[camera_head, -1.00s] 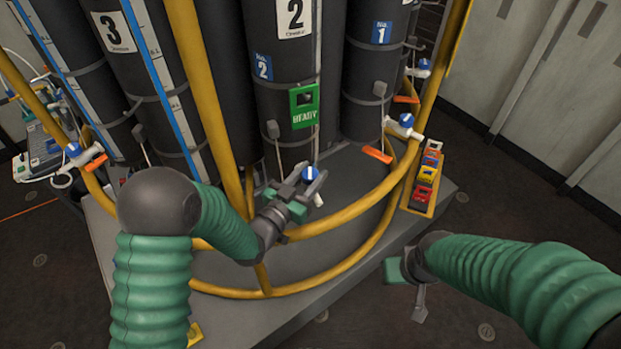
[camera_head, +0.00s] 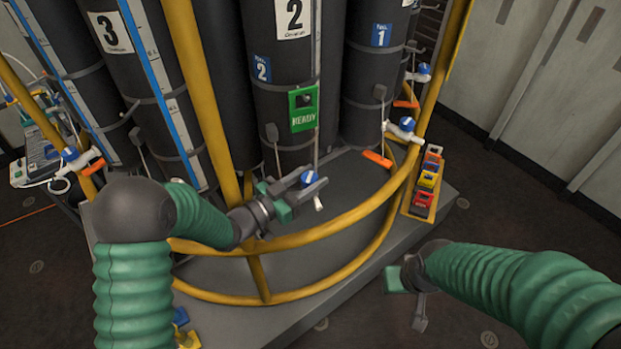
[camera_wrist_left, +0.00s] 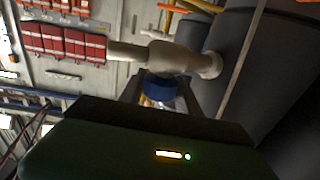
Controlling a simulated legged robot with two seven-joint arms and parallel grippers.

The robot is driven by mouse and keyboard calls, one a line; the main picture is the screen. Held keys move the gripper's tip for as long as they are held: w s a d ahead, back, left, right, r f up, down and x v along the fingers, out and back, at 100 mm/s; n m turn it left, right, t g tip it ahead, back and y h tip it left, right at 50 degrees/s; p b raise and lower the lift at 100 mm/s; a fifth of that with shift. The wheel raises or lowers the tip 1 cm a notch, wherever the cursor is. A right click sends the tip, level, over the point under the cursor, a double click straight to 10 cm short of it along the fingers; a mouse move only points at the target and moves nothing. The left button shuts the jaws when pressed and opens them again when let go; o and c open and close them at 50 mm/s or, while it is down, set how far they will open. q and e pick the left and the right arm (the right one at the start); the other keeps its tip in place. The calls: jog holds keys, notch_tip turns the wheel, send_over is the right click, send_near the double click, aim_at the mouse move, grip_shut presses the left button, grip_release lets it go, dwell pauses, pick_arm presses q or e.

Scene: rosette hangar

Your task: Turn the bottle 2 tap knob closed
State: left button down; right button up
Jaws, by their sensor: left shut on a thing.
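The bottle 2 tap has a round blue knob (camera_head: 309,178) with a white mark. It sits low in front of the dark bottle 2 (camera_head: 285,110). My left gripper (camera_head: 307,184) is at this knob, its fingers on either side and shut on it. In the left wrist view the blue knob (camera_wrist_left: 160,89) sits between the dark fingers, below the pale tap body (camera_wrist_left: 165,56). Much of the tap is hidden by the gripper in the head view. My right gripper (camera_head: 408,288) hangs at the lower right, away from the taps; its finger gap is unclear.
A yellow rail (camera_head: 345,222) curves below and in front of the left gripper. A green READY sign (camera_head: 304,108) hangs on bottle 2. Another blue-knobbed tap (camera_head: 404,126) with an orange tip is to the right. Coloured blocks (camera_head: 427,180) line a yellow tray at the platform edge.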

aim_at(311, 175)
pick_arm(q)
jog(key=c, duration=1.2)
grip_release()
jog(key=o, duration=0.3)
jog(key=shift+w, duration=0.15)
notch_tip(311, 175, up, 3)
jog(key=p, duration=0.2)
jog(key=shift+r+p, duration=0.2)
jog(key=shift+p, duration=0.1)
jog(key=s+p, duration=0.1)
jog(key=s, duration=0.4)
jog(key=s+r+p, duration=0.1)
jog(key=s+p, duration=0.1)
jog(key=s, duration=0.3)
jog(key=s+p, duration=0.1)
jog(key=s, duration=0.5)
jog(key=shift+a+r, duration=0.15)
jog(key=shift+r, duration=0.05)
jog(key=shift+o, duration=0.2)
jog(key=shift+w, duration=0.1)
